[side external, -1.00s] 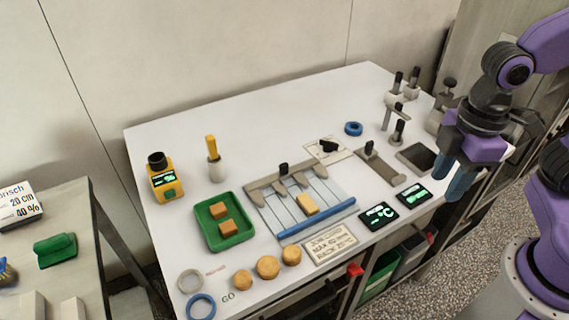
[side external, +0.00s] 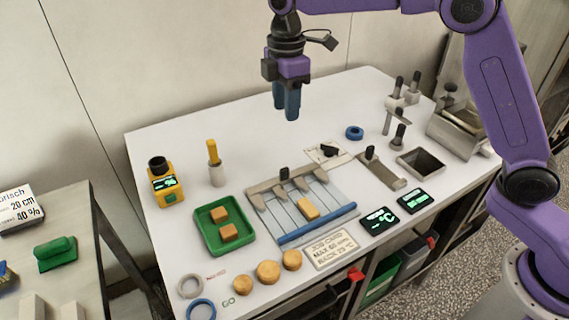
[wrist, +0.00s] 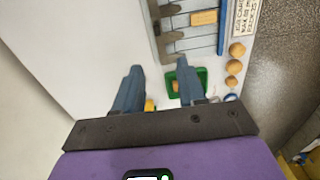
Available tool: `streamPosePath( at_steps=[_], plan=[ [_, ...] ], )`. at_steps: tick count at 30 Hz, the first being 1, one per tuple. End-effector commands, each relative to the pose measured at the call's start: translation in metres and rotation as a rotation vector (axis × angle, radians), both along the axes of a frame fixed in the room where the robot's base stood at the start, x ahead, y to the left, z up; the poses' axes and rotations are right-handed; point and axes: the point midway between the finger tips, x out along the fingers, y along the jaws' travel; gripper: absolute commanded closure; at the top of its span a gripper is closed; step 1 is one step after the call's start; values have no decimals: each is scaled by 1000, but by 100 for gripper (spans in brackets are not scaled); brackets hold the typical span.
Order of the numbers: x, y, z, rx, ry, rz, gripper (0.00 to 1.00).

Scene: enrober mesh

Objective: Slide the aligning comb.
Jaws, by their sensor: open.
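The aligning comb (side external: 280,185) is a grey bar with several rounded teeth and a black knob (side external: 284,173). It lies along the back edge of the wire mesh (side external: 325,193), its teeth pointing toward the front. A tan block (side external: 308,208) sits on the mesh in front of the teeth. My gripper (side external: 286,115) is open and empty, fingers pointing down, well above the table behind the comb. In the wrist view my gripper (wrist: 160,67) shows both fingers apart, and part of the comb (wrist: 155,25) shows at the top.
A green tray (side external: 212,242) with two tan blocks lies left of the mesh. A yellow device (side external: 164,187) and a yellow-handled tool (side external: 213,160) stand further left. Posts with black knobs (side external: 398,138) stand at right. The table's back left is clear.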

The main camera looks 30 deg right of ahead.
Motion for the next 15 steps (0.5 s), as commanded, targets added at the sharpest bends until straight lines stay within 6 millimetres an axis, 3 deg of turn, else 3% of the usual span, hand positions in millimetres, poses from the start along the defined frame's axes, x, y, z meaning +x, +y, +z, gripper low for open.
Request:
streamPosePath(
  at_steps=[8, 15],
  plan=[
    [7, 0, -16, -2, 3, 11, 60],
    [6, -1, -59, -3, 5, 9, 60]
  ],
)
